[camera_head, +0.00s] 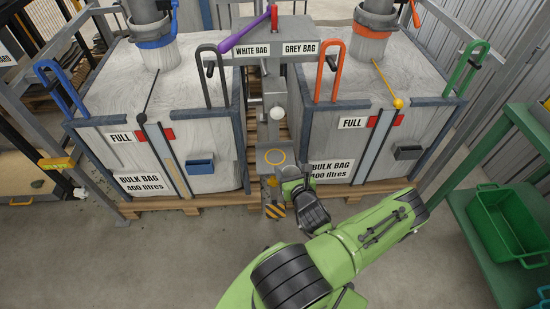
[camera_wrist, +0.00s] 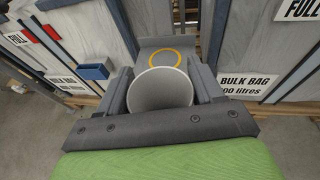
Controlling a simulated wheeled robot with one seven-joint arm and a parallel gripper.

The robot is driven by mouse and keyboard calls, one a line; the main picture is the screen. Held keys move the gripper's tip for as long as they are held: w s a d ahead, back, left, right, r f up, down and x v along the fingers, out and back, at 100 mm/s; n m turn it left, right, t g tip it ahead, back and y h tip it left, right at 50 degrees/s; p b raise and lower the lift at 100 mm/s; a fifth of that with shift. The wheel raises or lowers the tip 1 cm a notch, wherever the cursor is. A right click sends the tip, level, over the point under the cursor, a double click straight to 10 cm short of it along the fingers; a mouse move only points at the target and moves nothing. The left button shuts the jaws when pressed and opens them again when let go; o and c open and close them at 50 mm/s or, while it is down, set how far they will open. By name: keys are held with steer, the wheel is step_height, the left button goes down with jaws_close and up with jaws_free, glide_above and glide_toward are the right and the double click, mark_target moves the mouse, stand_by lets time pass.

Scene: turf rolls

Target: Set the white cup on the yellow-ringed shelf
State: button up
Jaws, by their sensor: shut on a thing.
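The white cup (camera_wrist: 160,88) is between the jaws of my gripper (camera_wrist: 163,92) in the wrist view. Its open mouth faces the wrist camera and its inside looks empty. My gripper is shut on it. The grey shelf (camera_wrist: 147,44) with the yellow ring (camera_wrist: 166,57) lies just beyond the cup, and the cup's far rim overlaps the near part of the ring in the picture. In the head view the shelf (camera_head: 263,167) stands between the two bulk bags, with its ring clear.
A bulk bag stands left (camera_head: 207,123) and another right (camera_head: 330,133) of the shelf, both on pallets. A grey post with a white ball (camera_head: 277,113) rises behind the shelf. A green crate (camera_head: 503,226) sits on a green rack at the right. Foreground floor is clear.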

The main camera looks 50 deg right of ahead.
steer(key=w+d+b, duration=0.3)
steer(key=w+b, duration=0.1)
steer(key=b, duration=0.1)
steer(key=p, duration=0.3)
glide_toward(271, 134)
steer(key=w+d+r, duration=0.1)
steer(key=w+d+r+p, duration=0.1)
steer(key=w, duration=0.1)
steer(key=shift+w+d+r, duration=0.2)
steer(key=shift+w+d, duration=0.05)
steer(key=shift+w, duration=0.05)
steer(key=f+b, duration=0.1)
steer(key=f, duration=0.1)
steer(key=f+b, duration=0.1)
steer(key=f, duration=0.1)
steer(key=shift+w+d, duration=0.25)
steer(key=shift+r, duration=0.15)
steer(key=o, duration=0.7)
steer(key=shift+c, duration=0.2)
steer(key=o, duration=0.4)
steer(key=shift+o, duration=0.2)
